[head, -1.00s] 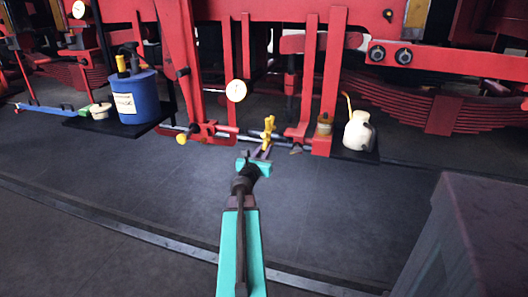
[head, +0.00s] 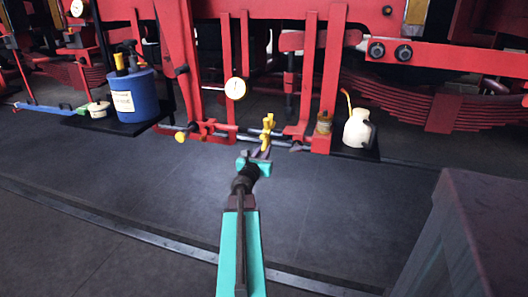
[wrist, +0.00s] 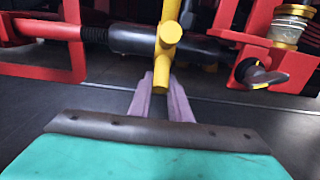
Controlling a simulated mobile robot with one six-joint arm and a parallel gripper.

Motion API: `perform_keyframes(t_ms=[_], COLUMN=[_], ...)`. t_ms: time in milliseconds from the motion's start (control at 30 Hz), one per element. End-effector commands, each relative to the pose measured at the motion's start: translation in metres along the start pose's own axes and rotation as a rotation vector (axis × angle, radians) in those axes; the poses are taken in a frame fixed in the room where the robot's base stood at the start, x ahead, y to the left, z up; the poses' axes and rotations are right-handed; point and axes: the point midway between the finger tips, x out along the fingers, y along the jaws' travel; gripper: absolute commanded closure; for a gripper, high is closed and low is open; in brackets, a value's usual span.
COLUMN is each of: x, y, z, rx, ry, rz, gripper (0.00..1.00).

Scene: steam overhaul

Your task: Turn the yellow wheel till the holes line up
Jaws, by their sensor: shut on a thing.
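The yellow wheel (head: 267,131) sits on the dark horizontal rod low between the red uprights. In the wrist view it shows as a yellow bar with a round knob end (wrist: 169,33), in front of a dark sleeve (wrist: 135,40) on the rod. My gripper (head: 262,153) is shut on the lower part of the yellow wheel; its two purple fingers (wrist: 162,85) meet just under the knob end in the wrist view. A thin metal pin with a flat dark tab (wrist: 262,77) sits at the right end of the rod. I cannot make out the holes.
A blue drum (head: 133,97) stands on a dark shelf at left. A white oil can (head: 358,128) and a small brass jar (head: 324,123) stand at right. A dark box (head: 470,225) fills the lower right. The floor in front is clear.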

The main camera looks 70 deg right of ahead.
Motion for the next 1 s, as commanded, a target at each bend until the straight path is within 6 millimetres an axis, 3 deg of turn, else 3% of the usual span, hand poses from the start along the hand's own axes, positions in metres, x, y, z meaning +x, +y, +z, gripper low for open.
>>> perform_keyframes(t_ms=[567, 600, 700, 1000], x=[0.0028, 0.0028, 0.0026, 0.0020], y=[-0.0012, -0.0011, -0.0010, -0.0003], z=[-0.0037, -0.0037, -0.0035, -0.0028], rx=[0.001, 0.001, 0.001, 0.000], ry=[0.001, 0.001, 0.001, 0.000], rz=[-0.002, -0.002, -0.002, -0.001], gripper=[1.00, 0.81, 0.64, 0.62])
